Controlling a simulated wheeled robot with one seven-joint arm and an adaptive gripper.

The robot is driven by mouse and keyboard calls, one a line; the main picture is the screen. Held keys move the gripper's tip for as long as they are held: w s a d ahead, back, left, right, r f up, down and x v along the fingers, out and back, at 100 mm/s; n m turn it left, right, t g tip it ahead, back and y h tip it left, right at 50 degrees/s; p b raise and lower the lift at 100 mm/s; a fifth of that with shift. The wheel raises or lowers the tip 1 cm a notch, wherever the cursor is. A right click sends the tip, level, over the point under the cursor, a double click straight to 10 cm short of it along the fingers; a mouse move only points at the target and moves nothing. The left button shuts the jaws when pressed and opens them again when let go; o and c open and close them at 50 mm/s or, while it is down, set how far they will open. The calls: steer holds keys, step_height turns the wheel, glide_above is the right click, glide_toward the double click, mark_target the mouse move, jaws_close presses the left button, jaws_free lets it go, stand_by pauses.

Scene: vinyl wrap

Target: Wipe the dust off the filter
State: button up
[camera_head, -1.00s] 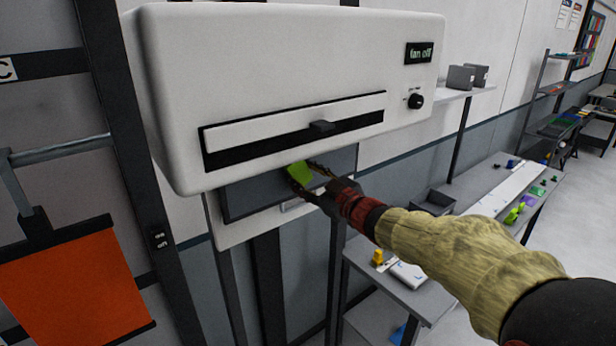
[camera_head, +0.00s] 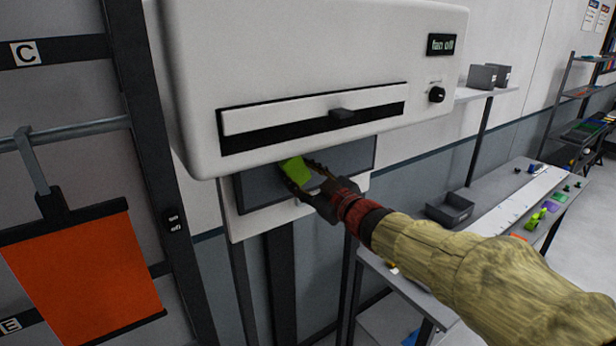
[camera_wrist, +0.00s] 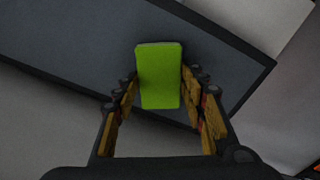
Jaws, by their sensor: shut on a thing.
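My gripper (camera_head: 308,181) is shut on a green block-shaped wiper (camera_head: 294,171). In the wrist view the green wiper (camera_wrist: 159,75) sits between the fingers of my gripper (camera_wrist: 158,100), its far end over the dark filter panel. The filter (camera_head: 262,188) is a flat dark grey panel in a thin black frame, below the white fan unit (camera_head: 300,50). It also fills much of the wrist view (camera_wrist: 70,50). The wiper overlaps the filter in both views; I cannot tell if they touch. No dust is clearly visible on the filter.
The unit's display (camera_head: 441,44) reads "fan off", above a black knob (camera_head: 437,94). A slot with a black handle (camera_head: 341,115) is just above the filter. An orange sheet (camera_head: 85,270) hangs at left. A grey table (camera_head: 480,205) stands at right.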

steer(key=shift+s, duration=0.2)
steer(key=shift+p+v, duration=0.3)
steer(key=shift+v, duration=2.4)
steer(key=shift+v, duration=1.5)
steer(key=shift+a, duration=0.1)
